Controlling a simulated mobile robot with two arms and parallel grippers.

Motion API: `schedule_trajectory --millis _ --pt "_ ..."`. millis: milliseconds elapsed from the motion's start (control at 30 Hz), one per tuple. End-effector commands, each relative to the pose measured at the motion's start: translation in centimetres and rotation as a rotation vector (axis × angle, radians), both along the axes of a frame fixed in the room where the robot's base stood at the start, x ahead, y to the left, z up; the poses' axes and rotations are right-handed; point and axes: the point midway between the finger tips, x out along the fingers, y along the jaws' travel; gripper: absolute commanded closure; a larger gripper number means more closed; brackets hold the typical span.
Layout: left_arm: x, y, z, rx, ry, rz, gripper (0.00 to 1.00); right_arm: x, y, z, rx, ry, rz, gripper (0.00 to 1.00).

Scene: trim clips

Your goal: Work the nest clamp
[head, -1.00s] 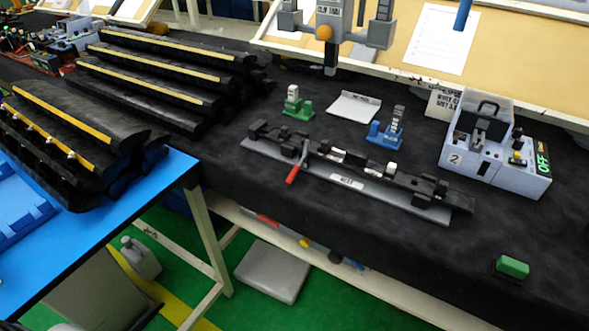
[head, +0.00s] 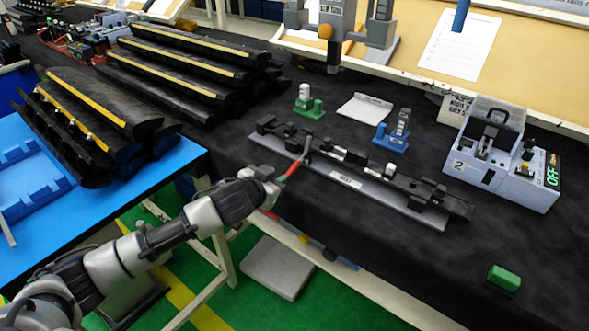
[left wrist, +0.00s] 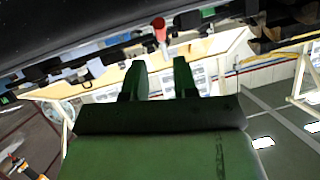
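The nest (head: 345,183) is a long grey plate with a black fixture and small white blocks, lying on the black-covered bench in the head view. Its clamp has a red-tipped handle (head: 294,168) that slants down over the front edge of the plate. My left gripper (head: 275,184) is just below and left of the handle's red end. In the left wrist view my left gripper (left wrist: 160,70) is open, with two fingers apart and nothing between them. The red handle end (left wrist: 159,27) shows beyond the fingertips, roughly centred.
Behind the nest stand a green holder (head: 308,104), a white tray (head: 366,107) and a blue holder (head: 392,135). A grey box (head: 503,160) reading OFF is at right. A green button (head: 503,278) is near the front. Black racks (head: 180,75) fill the left.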

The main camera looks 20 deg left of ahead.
Motion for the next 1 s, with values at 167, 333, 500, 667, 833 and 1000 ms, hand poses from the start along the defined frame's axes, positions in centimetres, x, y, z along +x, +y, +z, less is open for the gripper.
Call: schedule_trajectory --millis 167,333,500,667,833,1000 --pt "1.3 -0.4 -0.2 -0.002 -0.003 -0.001 0.72 0.0 0.2 0.1 0.002 0.000 -0.001 0.12" --pt "4.1 -1.0 -1.3 -0.001 -0.004 -0.001 0.72 0.0 1.3 0.3 0.016 0.000 -0.006 0.12" --pt "6.8 -1.6 -2.5 -0.001 -0.004 -0.002 0.72 0.0 1.6 0.3 0.021 0.000 -0.006 0.12" --pt "8.6 -1.9 -3.2 -0.002 -0.004 -0.002 0.72 0.0 1.4 0.3 0.019 0.001 -0.005 0.12" --pt "9.5 -2.1 -3.7 -0.001 -0.003 -0.003 0.72 0.0 1.1 0.3 0.014 0.001 -0.004 0.12" --pt "9.7 -2.2 -3.8 -0.001 -0.004 -0.003 0.72 0.0 0.8 0.3 0.011 0.000 -0.003 0.12"
